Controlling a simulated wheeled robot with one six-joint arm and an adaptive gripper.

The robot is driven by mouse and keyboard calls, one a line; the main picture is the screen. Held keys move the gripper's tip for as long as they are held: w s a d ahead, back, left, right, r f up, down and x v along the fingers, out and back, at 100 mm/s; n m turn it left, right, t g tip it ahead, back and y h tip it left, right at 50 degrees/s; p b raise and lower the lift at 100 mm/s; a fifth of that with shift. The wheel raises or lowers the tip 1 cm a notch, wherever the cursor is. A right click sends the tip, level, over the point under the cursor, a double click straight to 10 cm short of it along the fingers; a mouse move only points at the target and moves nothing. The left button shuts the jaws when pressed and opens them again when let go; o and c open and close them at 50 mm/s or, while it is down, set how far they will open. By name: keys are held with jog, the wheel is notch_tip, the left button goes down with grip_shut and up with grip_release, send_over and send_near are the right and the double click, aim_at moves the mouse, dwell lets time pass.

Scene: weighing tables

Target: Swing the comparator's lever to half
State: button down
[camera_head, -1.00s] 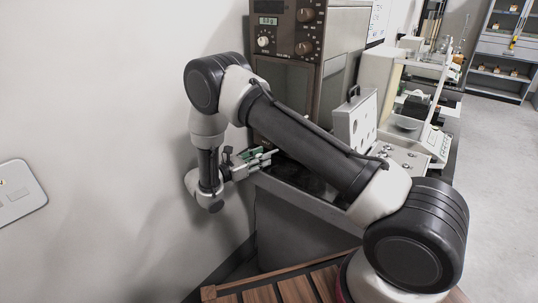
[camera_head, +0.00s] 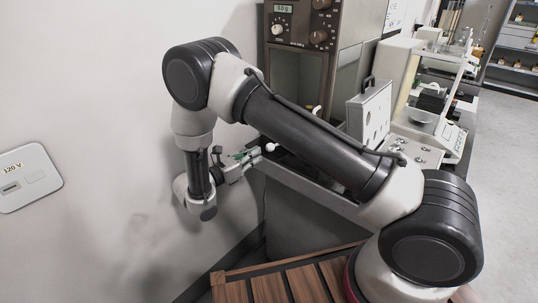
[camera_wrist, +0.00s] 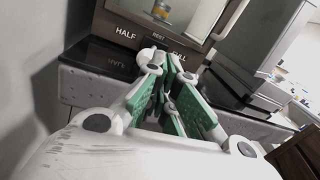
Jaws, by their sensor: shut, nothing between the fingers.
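The comparator (camera_head: 300,65) is a tall brown-and-grey cabinet with a small display and dark knobs. In the wrist view its lower front (camera_wrist: 180,38) carries the labels HALF, REST and FULL, left to right. A small white knob (camera_head: 269,147), perhaps the lever's end, shows right beside my fingertips in the head view. My gripper (camera_head: 252,156), with green pads (camera_wrist: 165,85), is shut and empty, low at the cabinet's front left. Contact with the knob is unclear.
My arm hides part of the comparator's base. The wall is close on the left, with a 120 V socket plate (camera_head: 25,178). A grey case (camera_head: 368,115) and a white balance (camera_head: 440,125) stand to the right. A wooden slatted surface (camera_head: 285,285) lies below.

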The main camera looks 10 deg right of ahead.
aim_at(278, 160)
jog(key=s+d+f+n+t+y, duration=0.1)
jog(key=s+d+n+t+y, duration=0.35)
jog(key=n, duration=1.15)
jog(key=shift+n+g+h, duration=0.75)
jog(key=shift+n+h, duration=0.05)
jog(key=shift+h, duration=0.05)
jog(key=w+d, duration=0.1)
jog(key=d, duration=0.1)
jog(key=w+d, duration=0.1)
jog(key=d, duration=0.2)
jog(key=w+d+f, duration=0.1)
jog(key=d, duration=0.2)
jog(key=shift+w+f, duration=0.1)
jog(key=shift+w, duration=0.3)
jog(key=a, duration=0.1)
jog(key=w+a, duration=0.1)
jog(key=shift+w+a+r, duration=0.15)
jog(key=shift+a+r, duration=0.05)
jog(key=shift+a, duration=0.2)
jog(key=shift+w+a, duration=0.35)
jog(key=shift+a, duration=0.1)
